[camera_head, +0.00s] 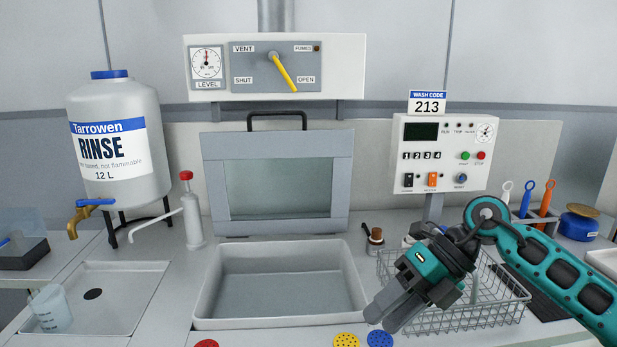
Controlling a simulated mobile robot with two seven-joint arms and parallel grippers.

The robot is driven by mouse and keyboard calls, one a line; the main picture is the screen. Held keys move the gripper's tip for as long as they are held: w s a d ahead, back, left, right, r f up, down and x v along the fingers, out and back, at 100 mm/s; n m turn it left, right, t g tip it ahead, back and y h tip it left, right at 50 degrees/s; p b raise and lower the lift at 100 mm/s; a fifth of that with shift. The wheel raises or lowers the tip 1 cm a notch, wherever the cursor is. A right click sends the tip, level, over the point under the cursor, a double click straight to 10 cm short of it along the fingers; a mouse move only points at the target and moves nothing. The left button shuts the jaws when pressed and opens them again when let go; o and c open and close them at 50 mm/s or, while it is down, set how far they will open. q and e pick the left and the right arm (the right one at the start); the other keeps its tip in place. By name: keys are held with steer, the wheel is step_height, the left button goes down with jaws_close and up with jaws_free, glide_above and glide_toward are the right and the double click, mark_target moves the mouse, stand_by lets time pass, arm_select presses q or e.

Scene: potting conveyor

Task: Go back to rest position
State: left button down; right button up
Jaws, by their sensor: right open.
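My right gripper (388,312) comes in from the right on its teal arm. It points down and to the left, in front of the wire basket (470,322) and near the right front corner of the white basin (280,321). Its jaws are open and no object shows between them. It hides part of the basket's left side. My left gripper is not in view.
A rinse tank (115,150) with a brass tap stands at the left, above a sink (120,290) with a beaker (52,308). A lidded window (278,185) stands raised behind the basin. A control box (440,155) is behind my right arm. Coloured discs (346,341) lie at the front edge.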

steer(key=s+a+r+m+t+y, duration=0.1)
steer(key=s+a+m+t+y, duration=0.2)
steer(key=a+m+y, duration=0.55)
steer(key=d+f+m+t+h, duration=0.4)
steer(key=f+m+t, duration=0.2)
steer(key=m+t, duration=0.3)
steer(key=d+f+m+t+h, duration=0.45)
steer(key=f+m+t, duration=0.2)
steer(key=m, duration=0.55)
steer(key=s+d+f+m+g+h, duration=0.2)
steer(key=s+f+m+g+h, duration=0.1)
steer(key=s+f, duration=0.3)
steer(key=s+d+f+m+g+h, duration=0.3)
steer(key=s+f, duration=0.3)
steer(key=f, duration=0.3)
steer(key=shift+s+d+f+m+h, duration=0.25)
steer(key=shift+d+m+h, duration=0.1)
steer(key=shift+m, duration=0.5)
steer(key=shift+d, duration=0.1)
